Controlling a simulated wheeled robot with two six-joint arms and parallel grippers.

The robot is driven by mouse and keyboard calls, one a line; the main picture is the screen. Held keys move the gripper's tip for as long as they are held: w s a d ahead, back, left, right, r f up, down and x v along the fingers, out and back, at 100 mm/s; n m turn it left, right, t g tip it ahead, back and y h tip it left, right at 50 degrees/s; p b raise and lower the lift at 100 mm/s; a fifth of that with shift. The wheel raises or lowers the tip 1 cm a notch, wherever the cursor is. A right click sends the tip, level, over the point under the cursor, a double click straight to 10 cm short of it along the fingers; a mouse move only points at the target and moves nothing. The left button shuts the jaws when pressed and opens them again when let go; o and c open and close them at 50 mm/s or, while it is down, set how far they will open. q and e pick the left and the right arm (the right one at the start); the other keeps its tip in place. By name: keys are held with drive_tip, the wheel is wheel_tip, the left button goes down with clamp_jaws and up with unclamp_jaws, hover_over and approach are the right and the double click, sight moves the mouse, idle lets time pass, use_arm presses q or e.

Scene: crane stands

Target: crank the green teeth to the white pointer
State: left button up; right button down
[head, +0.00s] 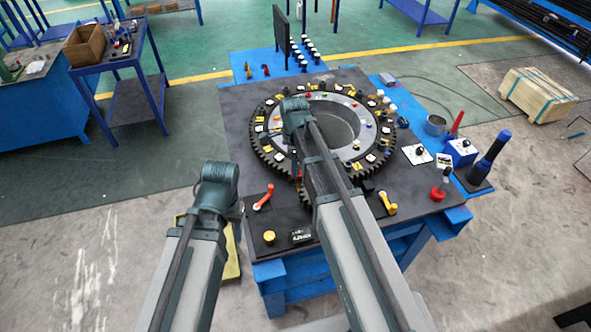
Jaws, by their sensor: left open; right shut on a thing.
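The big dark ring gear (264,152) lies flat on the black table top, with coloured and white markers around its ring. I cannot pick out the green teeth or the white pointer for sure. A smaller toothed wheel (304,196) shows partly behind my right arm. An orange lever (263,198) is left of it and a yellow lever (387,204) is right. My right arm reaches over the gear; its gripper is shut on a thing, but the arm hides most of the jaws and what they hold. My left gripper (238,212) is open near the table's left edge, mostly hidden behind its arm.
A yellow knob (269,237) and a small display (300,236) sit at the front edge. A black upright panel (281,38) stands behind.

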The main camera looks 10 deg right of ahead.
drive_tip(key=c, duration=0.6)
unclamp_jaws()
drive_tip(key=shift+d, duration=0.1)
wheel_tip(320, 180, up, 14)
drive_tip(key=p, duration=1.4)
drive_tip(key=shift+f, duration=0.1)
